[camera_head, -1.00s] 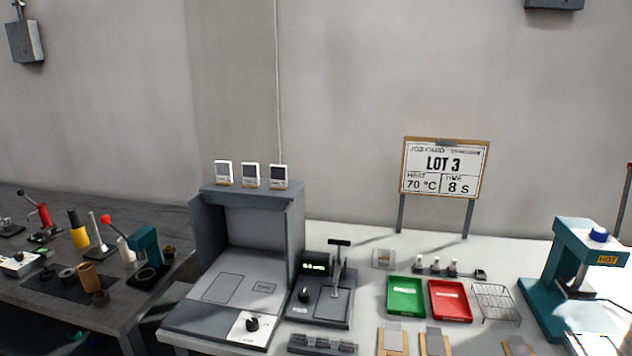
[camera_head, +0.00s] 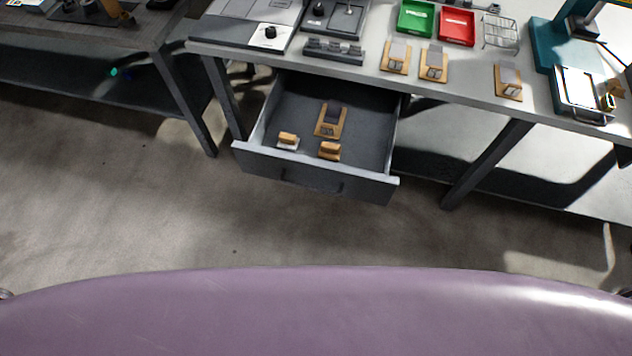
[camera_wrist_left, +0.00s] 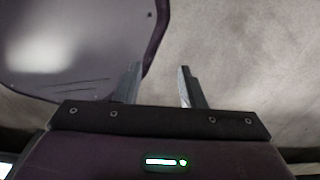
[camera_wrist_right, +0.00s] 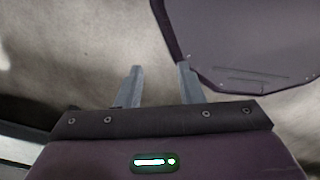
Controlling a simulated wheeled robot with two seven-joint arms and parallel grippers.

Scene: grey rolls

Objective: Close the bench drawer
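The bench drawer (camera_head: 365,184) is pulled well out under the white bench top (camera_head: 460,95). Its grey front has a dark handle (camera_head: 312,184). Inside lie a wooden block with a dark plate (camera_head: 331,121) and two small wooden-topped pieces (camera_head: 288,140) and (camera_head: 330,150). In the left wrist view my left gripper (camera_wrist_left: 158,68) has its two fingers apart with nothing between them. In the right wrist view my right gripper (camera_wrist_right: 160,68) also has its fingers apart and empty. Neither gripper shows in the head view, and neither wrist view shows the drawer.
Bench legs stand left (camera_head: 222,95) and right (camera_head: 490,160) of the drawer. Green (camera_head: 417,18) and red (camera_head: 457,27) trays, a wire rack (camera_head: 500,33) and a teal press (camera_head: 545,45) stand on the bench. The floor (camera_head: 130,220) before the drawer is clear. My purple body fills the bottom.

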